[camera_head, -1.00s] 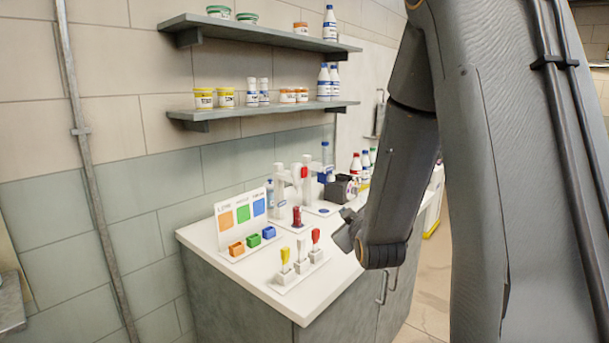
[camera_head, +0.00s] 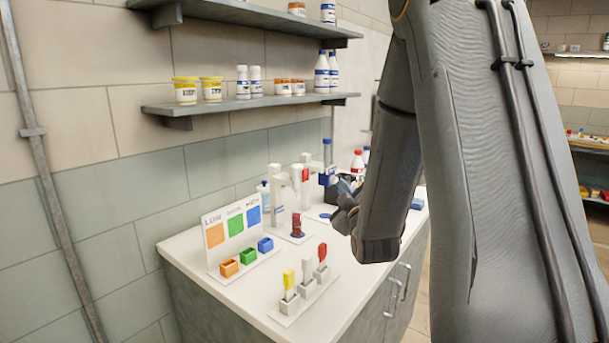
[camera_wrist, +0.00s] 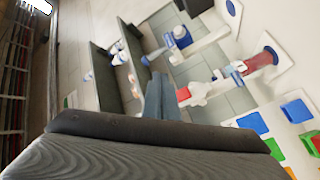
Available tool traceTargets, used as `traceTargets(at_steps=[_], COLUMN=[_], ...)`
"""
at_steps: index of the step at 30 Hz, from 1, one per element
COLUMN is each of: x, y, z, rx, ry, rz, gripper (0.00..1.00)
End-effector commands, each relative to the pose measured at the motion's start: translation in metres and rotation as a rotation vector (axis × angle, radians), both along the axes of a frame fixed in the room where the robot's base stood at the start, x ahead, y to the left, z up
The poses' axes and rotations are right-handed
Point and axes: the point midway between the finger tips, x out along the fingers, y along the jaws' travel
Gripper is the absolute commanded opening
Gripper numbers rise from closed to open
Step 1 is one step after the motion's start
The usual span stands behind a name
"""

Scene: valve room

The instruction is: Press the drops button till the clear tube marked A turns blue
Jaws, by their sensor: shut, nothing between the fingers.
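My gripper (camera_head: 343,212) is shut and empty. In the head view it hangs above the counter, right of the dispensers and apart from them. The grey-blue fingers also show in the wrist view (camera_wrist: 160,92). A white dispenser with a red part (camera_head: 304,174) stands at the back of the counter, with a dark red tube (camera_head: 297,224) near its front. Behind it is a second dispenser with a blue part (camera_head: 327,178); this blue part also shows in the wrist view (camera_wrist: 181,36). I cannot make out a mark A, a clear tube or which part is the drops button.
A rack (camera_head: 302,296) holds yellow, white and red-handled items near the front edge. Two wall shelves (camera_head: 250,102) with bottles and jars hang above.

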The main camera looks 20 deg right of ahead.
Motion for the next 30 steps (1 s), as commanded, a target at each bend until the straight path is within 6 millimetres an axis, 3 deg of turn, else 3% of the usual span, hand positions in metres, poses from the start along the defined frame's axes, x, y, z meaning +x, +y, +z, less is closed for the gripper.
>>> traceTargets(at_steps=[11,30], x=[0.009,0.069], y=[0.007,0.046], z=[0.000,-0.001], rx=[0.001,0.001], ry=[0.001,0.000], rz=[0.002,0.001], gripper=[0.00,0.00])
